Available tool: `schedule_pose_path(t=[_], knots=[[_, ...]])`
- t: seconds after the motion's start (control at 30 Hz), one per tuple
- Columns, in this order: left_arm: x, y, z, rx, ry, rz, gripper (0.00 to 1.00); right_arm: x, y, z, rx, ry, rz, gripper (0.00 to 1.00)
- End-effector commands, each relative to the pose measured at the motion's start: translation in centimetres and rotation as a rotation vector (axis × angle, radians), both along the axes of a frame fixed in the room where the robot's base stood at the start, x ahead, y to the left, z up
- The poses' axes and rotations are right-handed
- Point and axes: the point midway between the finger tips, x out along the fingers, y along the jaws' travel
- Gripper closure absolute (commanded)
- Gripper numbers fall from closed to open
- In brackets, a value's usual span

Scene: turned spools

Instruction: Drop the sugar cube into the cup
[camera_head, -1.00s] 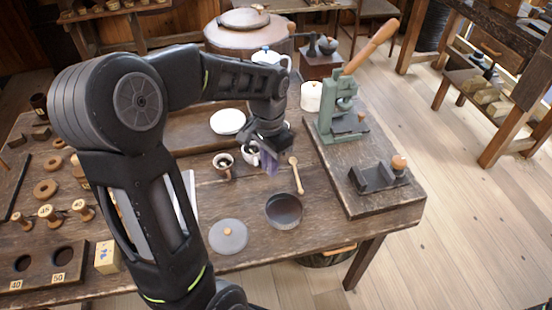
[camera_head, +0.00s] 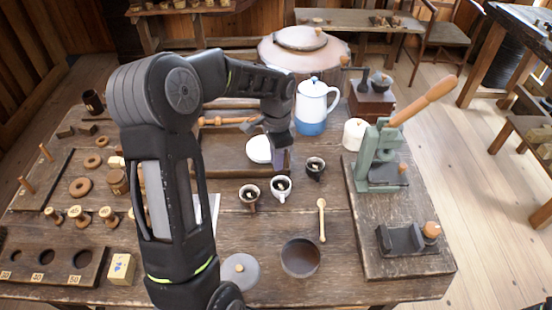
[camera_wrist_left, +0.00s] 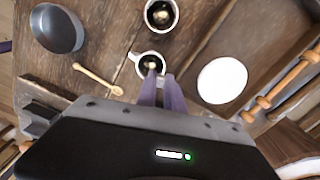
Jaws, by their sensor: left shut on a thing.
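Three small cups with dark drink stand near the table's middle: a brown one (camera_head: 249,194), a white one (camera_head: 281,190) and a dark one (camera_head: 315,170). Each shows a pale spot inside. My left gripper (camera_head: 280,163) points down just behind the white cup in the head view. In the left wrist view its purple fingers (camera_wrist_left: 160,80) reach to the near rim of a white cup (camera_wrist_left: 149,66). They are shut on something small. A pale spot shows by the tips; I cannot tell whether it is the sugar cube or lies in the cup. My right gripper is not in view.
A wooden spoon (camera_head: 322,222), a dark round pan (camera_head: 300,258) and a grey lid (camera_head: 240,272) lie in front. A white saucer (camera_head: 258,149) and a blue-white pot (camera_head: 312,105) stand behind. A green lever press (camera_head: 378,160) stands right.

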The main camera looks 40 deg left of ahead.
Motion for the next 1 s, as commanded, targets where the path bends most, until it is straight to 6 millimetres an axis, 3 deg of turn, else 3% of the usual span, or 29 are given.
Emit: schedule_pose_path(t=[0.5,0.9,0.93,1.0], knots=[[0.0,0.0,-5.3,0.001,0.001,0.0,1.0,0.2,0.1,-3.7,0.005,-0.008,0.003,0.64],[0.0,0.0,-5.7,0.0,0.0,0.001,1.0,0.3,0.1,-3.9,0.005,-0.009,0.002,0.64],[0.0,0.0,-5.7,0.0,0.0,0.001,0.87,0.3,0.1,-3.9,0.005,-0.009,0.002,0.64],[0.0,0.0,-5.7,0.0,0.0,0.001,0.82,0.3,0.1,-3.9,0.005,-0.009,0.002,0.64]])
